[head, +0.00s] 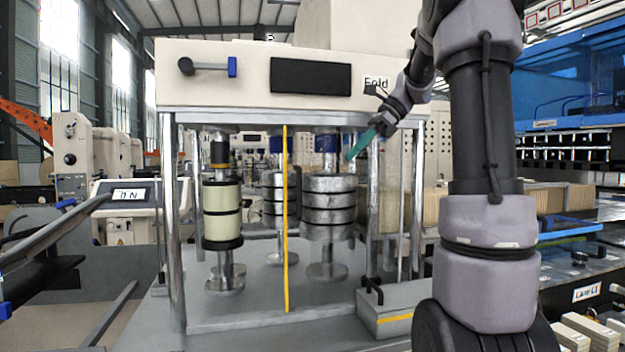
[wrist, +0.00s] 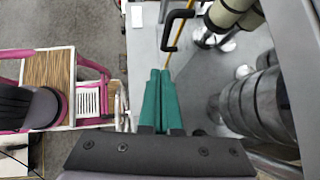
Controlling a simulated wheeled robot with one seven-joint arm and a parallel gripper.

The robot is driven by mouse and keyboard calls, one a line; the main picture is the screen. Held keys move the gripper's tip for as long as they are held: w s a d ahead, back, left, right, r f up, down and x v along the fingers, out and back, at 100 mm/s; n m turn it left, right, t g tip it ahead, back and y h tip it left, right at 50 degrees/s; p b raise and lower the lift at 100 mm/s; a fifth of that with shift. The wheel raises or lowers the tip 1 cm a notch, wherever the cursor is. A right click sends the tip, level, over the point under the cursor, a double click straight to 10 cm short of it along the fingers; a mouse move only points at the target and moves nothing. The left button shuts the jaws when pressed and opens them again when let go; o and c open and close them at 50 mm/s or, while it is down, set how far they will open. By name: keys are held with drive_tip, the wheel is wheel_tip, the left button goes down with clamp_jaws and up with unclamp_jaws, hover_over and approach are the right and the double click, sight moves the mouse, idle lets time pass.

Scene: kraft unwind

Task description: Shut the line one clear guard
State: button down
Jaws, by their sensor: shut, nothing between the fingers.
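My gripper (head: 356,155) has teal fingers pressed together and empty, at the right front of the machine labelled "Fold" (head: 220,90). The closed fingers also show in the wrist view (wrist: 160,75). A clear guard is hard to make out; a yellow upright strip (head: 286,220) crosses the machine's open-looking front, and I cannot tell where the pane's edges lie. A black handle (head: 372,291) is low at the right front, below my gripper. In the wrist view a black handle (wrist: 166,32) is beyond the fingertips, apart from them, beside a yellow strip (wrist: 178,35).
Metal rollers (head: 328,208) and a cream roller (head: 222,212) stand inside the machine. A display box (head: 125,195) is at left. A blue-covered machine (head: 570,90) and a label (head: 587,291) are at right. Grey floor lies at lower left.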

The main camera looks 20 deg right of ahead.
drive_tip(key=w+a+f, duration=0.3)
drive_tip(key=a+f, duration=0.3)
drive_tip(key=a, duration=0.3)
drive_tip(key=shift+w+a+f, duration=0.15)
drive_tip(key=shift+a+f, duration=0.2)
drive_tip(key=shift+a, duration=0.05)
drive_tip(key=a, duration=2.7)
